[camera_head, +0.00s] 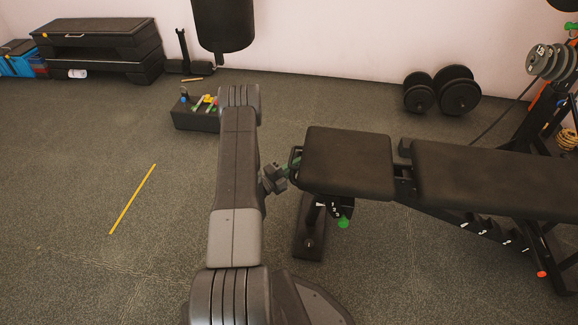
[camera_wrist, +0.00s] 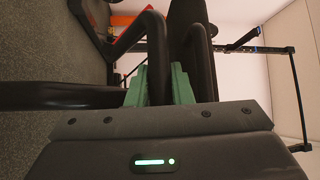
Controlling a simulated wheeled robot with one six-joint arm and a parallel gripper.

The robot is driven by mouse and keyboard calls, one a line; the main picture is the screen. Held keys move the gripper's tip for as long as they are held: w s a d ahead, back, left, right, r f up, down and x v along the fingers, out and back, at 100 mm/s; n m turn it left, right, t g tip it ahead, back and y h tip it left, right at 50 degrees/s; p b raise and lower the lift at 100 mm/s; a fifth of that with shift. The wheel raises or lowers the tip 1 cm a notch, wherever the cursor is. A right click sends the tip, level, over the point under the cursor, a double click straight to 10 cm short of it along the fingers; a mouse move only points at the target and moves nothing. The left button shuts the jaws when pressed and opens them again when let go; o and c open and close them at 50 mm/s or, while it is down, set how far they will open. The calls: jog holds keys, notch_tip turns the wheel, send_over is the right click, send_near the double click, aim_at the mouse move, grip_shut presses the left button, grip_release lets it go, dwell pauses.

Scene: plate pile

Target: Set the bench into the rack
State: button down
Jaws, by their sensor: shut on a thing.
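The bench (camera_head: 348,160) is black and padded, with a separate seat and a longer backrest (camera_head: 490,178). It stands right of my arm in the head view. My gripper (camera_head: 291,164) is at the seat's left end, by a black handle loop. In the wrist view, the green fingers of my gripper (camera_wrist: 157,84) are shut on a black bar of the bench (camera_wrist: 156,60). A black upright frame with weight plates (camera_head: 548,62), perhaps part of the rack, stands at the right edge of the head view. Dark posts and a rail (camera_wrist: 292,80) show in the wrist view.
A dark box of small coloured items (camera_head: 196,118) sits behind my arm. A black step platform (camera_head: 95,45) stands at the back left. A yellow strip (camera_head: 132,199) marks the floor, which is clear at left.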

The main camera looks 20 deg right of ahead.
jog(key=shift+s+d, duration=0.15)
jog(key=c, duration=1.6)
grip_release()
jog(key=shift+d, duration=0.15)
jog(key=shift+o, duration=0.2)
jog(key=shift+a, duration=0.6)
jog(key=p+v, duration=0.3)
jog(key=v, duration=0.9)
jog(key=shift+s+a+f, duration=0.15)
jog(key=shift+s+a, duration=0.1)
jog(key=shift+a, duration=0.05)
jog(key=b+x, duration=0.2)
jog(key=x, duration=0.9)
jog(key=shift+w+d+b, duration=0.15)
jog(key=shift+d+b, duration=0.2)
jog(key=shift+x, duration=0.9)
jog(key=shift+w, duration=0.1)
